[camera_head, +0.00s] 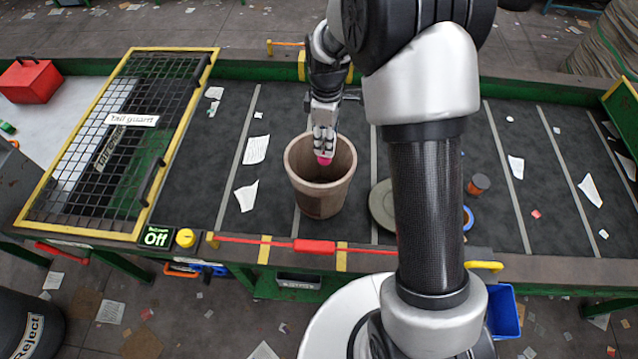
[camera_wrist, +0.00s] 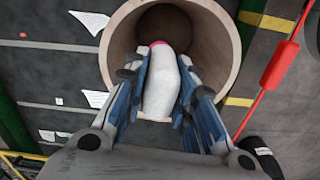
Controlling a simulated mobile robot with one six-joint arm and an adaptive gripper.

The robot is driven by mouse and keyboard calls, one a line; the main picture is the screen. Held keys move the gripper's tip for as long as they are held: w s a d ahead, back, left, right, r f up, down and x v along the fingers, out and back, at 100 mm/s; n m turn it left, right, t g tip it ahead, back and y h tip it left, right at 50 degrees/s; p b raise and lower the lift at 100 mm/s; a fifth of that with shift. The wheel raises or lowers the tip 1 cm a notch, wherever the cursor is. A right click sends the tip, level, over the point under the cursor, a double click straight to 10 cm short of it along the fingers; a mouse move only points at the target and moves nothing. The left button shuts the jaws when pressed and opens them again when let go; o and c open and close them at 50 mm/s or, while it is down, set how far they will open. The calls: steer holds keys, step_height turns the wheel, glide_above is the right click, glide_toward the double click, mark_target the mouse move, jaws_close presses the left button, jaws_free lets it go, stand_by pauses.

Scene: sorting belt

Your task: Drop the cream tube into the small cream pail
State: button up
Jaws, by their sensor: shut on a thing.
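The cream tube (camera_wrist: 160,85) is white with a pink cap. My gripper (camera_head: 323,135) is shut on it, with a finger on each side in the wrist view. The cap end points down into the mouth of the small cream pail (camera_head: 320,200), a tan, round, open pail standing upright on the belt. In the head view only the pink cap (camera_head: 323,160) shows clearly below the fingers, within the rim's outline. The pail also shows in the wrist view (camera_wrist: 222,52), its inside dark and seemingly empty. The tube's rear end is between my fingers.
The dark belt (camera_head: 190,195) carries paper scraps, a grey round disc (camera_head: 379,205) right of the pail and a small orange-brown can (camera_head: 478,184). A yellow-framed tail guard (camera_head: 150,205) stands at left. A red bar (camera_head: 315,246) runs along the front edge. My arm hides part of the belt.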

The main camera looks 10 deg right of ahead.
step_height(320, 180, down, 2)
steer(key=shift+b, duration=0.4)
steer(key=o, duration=1.1)
steer(key=shift+o, duration=0.2)
step_height(320, 180, up, 11)
steer(key=shift+f, duration=0.1)
steer(key=shift+r, duration=0.7)
